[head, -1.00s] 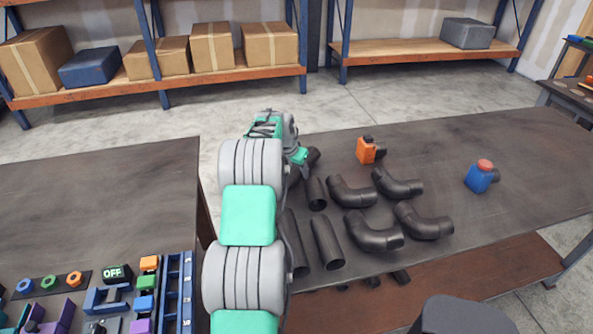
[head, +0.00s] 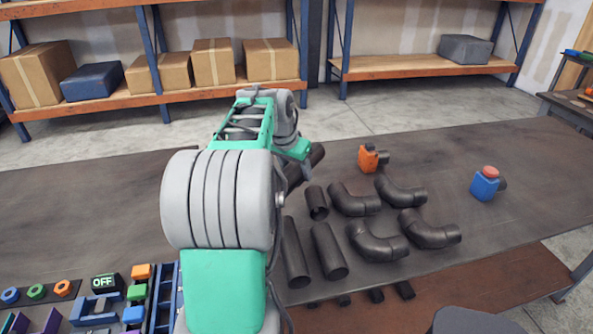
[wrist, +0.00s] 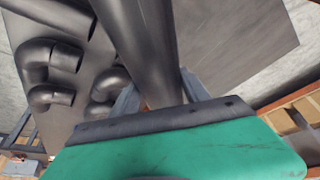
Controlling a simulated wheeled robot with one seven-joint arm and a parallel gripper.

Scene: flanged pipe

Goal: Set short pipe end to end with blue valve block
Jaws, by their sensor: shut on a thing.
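My gripper (head: 304,158) is shut on a dark grey pipe (head: 317,154) over the left part of the dark table, partly hidden by my arm. In the wrist view the pipe (wrist: 142,45) runs up from between my fingers (wrist: 160,98). Its full length is hidden. The blue valve block (head: 484,185) with a red top stands upright at the table's right, with a dark stub (head: 501,184) on its right side. The held pipe is well to its left, apart from it.
An orange valve block (head: 368,158) stands between the held pipe and the blue block. A loose short pipe (head: 317,203), two longer pipes (head: 328,250) and several black elbows (head: 376,242) lie nearer. The table around the blue block is clear.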

